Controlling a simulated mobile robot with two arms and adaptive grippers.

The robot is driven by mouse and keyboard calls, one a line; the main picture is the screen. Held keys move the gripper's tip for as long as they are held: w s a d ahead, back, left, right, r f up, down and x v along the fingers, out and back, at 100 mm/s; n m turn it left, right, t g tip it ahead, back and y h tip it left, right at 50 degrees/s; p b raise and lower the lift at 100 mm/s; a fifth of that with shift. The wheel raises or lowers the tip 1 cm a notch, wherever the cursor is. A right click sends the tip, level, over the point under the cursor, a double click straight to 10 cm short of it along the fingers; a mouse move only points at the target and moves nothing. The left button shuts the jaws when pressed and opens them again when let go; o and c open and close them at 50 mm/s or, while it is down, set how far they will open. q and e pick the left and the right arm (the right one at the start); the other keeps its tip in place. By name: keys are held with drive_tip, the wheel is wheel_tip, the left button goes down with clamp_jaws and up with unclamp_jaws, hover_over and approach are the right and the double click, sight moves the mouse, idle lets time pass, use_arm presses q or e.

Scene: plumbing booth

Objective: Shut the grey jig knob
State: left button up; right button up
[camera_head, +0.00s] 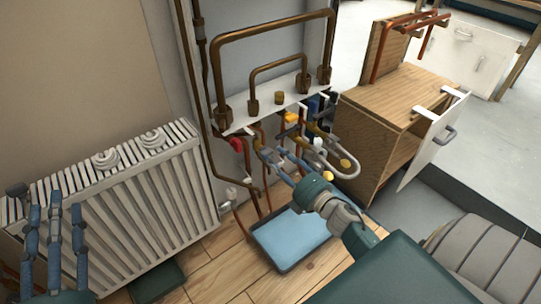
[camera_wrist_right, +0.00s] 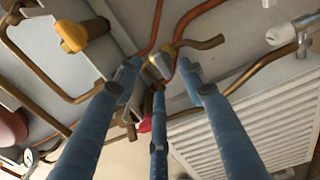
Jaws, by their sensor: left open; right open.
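My right gripper (camera_head: 267,155) is open below the white pipe shelf (camera_head: 270,103), among the valves and copper pipes. In the right wrist view its blue fingers (camera_wrist_right: 158,78) spread around a small grey and yellowish fitting (camera_wrist_right: 160,66). I cannot tell whether they touch it or whether it is the grey jig knob. A red knob (camera_head: 237,145) is left of this gripper, and it also shows behind the fingers in the wrist view (camera_wrist_right: 145,124). My left gripper (camera_head: 52,210) is open and empty in front of the radiator, at the far left.
A yellow knob (camera_head: 291,117) and a white knob (camera_head: 318,143) sit close to the right gripper. The white radiator (camera_head: 130,200) stands left. A blue tray (camera_head: 290,238) lies on the floor below. A wooden cabinet (camera_head: 385,115) with an open white door (camera_head: 434,140) stands right.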

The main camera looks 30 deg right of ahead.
drive_tip(key=s, duration=0.8)
drive_tip(key=shift+s+d, duration=0.15)
drive_tip(key=shift+d, duration=0.2)
